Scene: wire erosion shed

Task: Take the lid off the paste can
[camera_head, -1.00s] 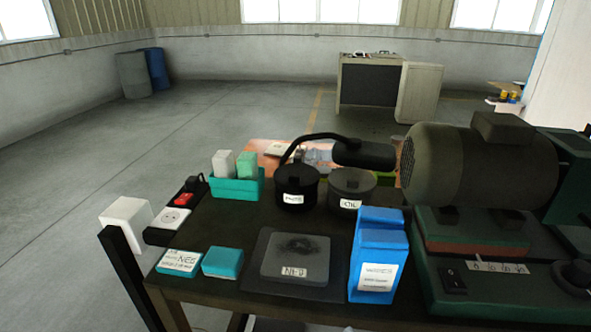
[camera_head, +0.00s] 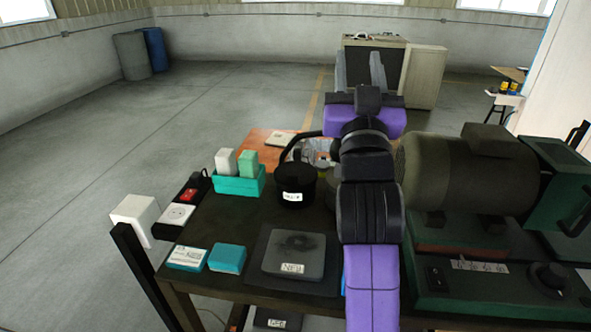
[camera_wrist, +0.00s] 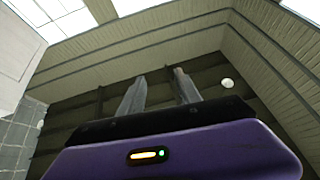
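Two lidded round cans stand side by side at the back of the dark bench. The black left can (camera_head: 296,188) has a white label, too small to read surely, and its lid is on. The dark grey right can (camera_head: 331,192) is mostly hidden behind my arm. I cannot tell surely from the labels which is the paste can. My gripper (camera_head: 359,62) is raised above and beyond the cans, open and empty, touching neither. In the wrist view my gripper (camera_wrist: 158,82) has its two fingers apart, with only wall and roof beyond them.
A teal tray (camera_head: 238,187) with two blocks stands left of the cans. A grey square plate (camera_head: 293,256) lies in front. A large motor grinder (camera_head: 465,178) fills the right side. A black curved lamp arm (camera_head: 300,142) rises behind the cans. The floor at left is clear.

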